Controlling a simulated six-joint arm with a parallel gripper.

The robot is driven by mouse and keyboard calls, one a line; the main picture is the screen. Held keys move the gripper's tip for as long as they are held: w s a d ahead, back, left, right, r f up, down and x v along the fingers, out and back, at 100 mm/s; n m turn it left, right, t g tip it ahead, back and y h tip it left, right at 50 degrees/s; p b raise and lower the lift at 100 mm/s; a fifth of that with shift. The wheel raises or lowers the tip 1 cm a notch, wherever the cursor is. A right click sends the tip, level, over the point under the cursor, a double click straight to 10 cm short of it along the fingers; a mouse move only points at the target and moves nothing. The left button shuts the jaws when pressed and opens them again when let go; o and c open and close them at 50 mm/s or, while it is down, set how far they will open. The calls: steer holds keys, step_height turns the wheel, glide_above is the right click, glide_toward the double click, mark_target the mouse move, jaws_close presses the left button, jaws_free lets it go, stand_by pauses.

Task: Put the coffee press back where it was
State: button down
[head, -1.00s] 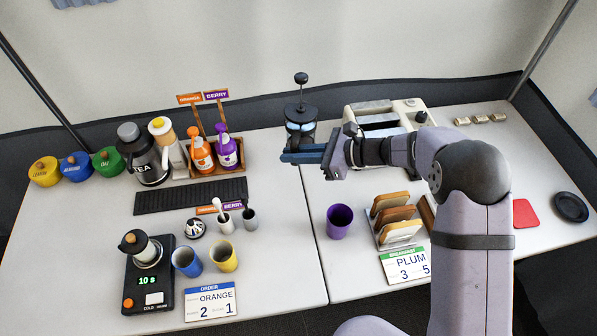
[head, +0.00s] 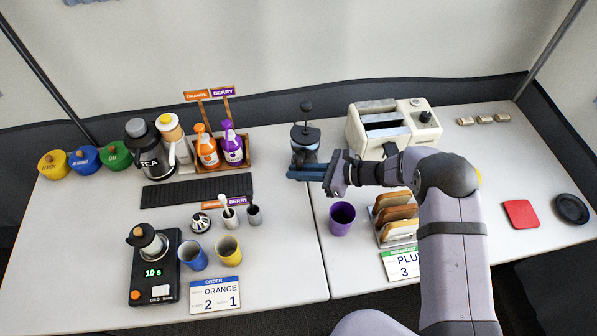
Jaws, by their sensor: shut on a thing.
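The coffee press (head: 305,137), a dark glass vessel with a black lid and a raised plunger knob, stands upright at the back of the counter, left of the toaster. My gripper (head: 303,170) reaches it from the right, with its blue fingers around the lower part of the press and shut on it. The fingers hide the base of the press. I cannot tell if the base touches the counter.
A cream toaster (head: 420,132) stands right of the press, and a syrup rack (head: 236,163) stands left. A purple cup (head: 342,218) and a bread rack (head: 386,236) are in front. A black round mat (head: 571,208) and a red pad (head: 521,213) lie at right.

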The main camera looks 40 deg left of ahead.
steer(key=shift+f, duration=0.35)
steer(key=shift+f, duration=0.15)
steer(key=c, duration=2.3)
jaws_free()
steer(key=shift+f, duration=0.15)
steer(key=o, duration=0.5)
steer(key=shift+c, duration=0.2)
steer(key=shift+r, duration=0.3)
steer(key=shift+w+d, duration=0.1)
steer(key=shift+d, duration=0.2)
steer(key=b+v, duration=0.3)
steer(key=v, duration=0.8)
steer(key=shift+d, duration=0.2)
